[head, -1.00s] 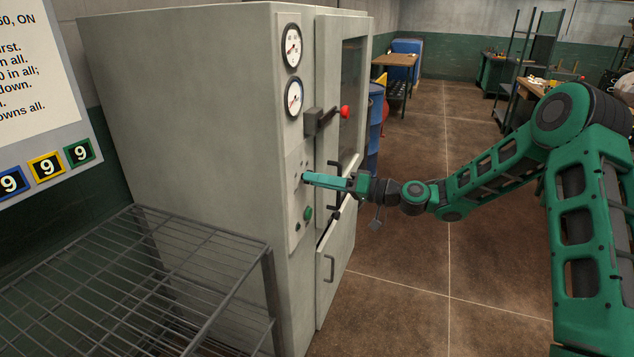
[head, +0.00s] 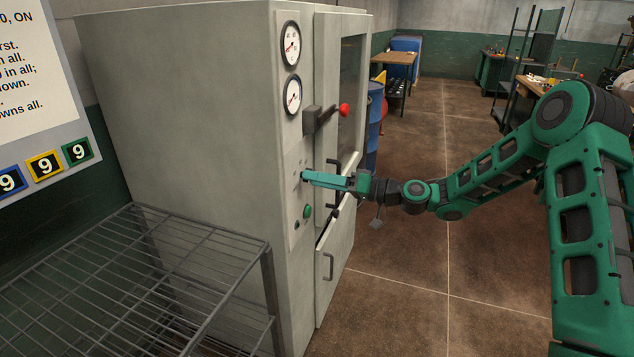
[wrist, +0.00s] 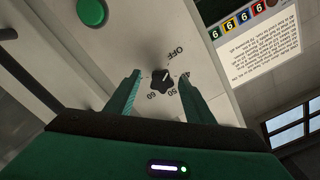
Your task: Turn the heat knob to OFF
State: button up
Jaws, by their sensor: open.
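The heat knob (wrist: 160,80) is a small dark lobed knob on the cabinet's pale front panel. In the wrist view it sits between my two fingers, with a gap visible on each side. Around it are printed OFF, 40 (partly hidden by a finger), 50 and 60. A small light mark on the knob points toward the upper right, roughly to the OFF and 40 side; its exact setting is too small to tell. My gripper (wrist: 160,90) is open around the knob. In the head view my gripper (head: 305,177) is at the panel and hides the knob.
A green button (head: 307,211) is below the knob. A red-tipped lever (head: 344,110) and two gauges (head: 291,45) are above. The cabinet door (head: 329,265) has handles beside my gripper. A wire rack (head: 130,270) stands at left.

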jog(key=v, duration=1)
jog(key=shift+d, duration=0.25)
jog(key=shift+f, duration=0.1)
jog(key=s+d+f+m+g+h, duration=0.1)
jog(key=s+d+f+g+h, duration=0.15)
jog(key=s+d+h, duration=0.4)
jog(key=s+d+f+m+g+h, duration=0.1)
jog(key=s+d+f+h, duration=0.35)
jog(key=s+d, duration=0.3)
jog(key=s+d+r+m+g+h, duration=0.1)
jog(key=s+d+r+m+h, duration=0.1)
jog(key=s+d, duration=0.3)
jog(key=s+d+r+m+g+h, duration=0.1)
jog(key=s+d+m, duration=0.3)
jog(key=s, duration=1)
jog(key=s+d+r+m+g+h, duration=0.1)
jog(key=s+d+r+m+h, duration=0.1)
jog(key=s+d, duration=0.6)
jog(key=shift+s+d+r+m+h, duration=0.25)
jog(key=shift+s+r+m+h, duration=0.25)
jog(key=shift+s+m, duration=0.5)
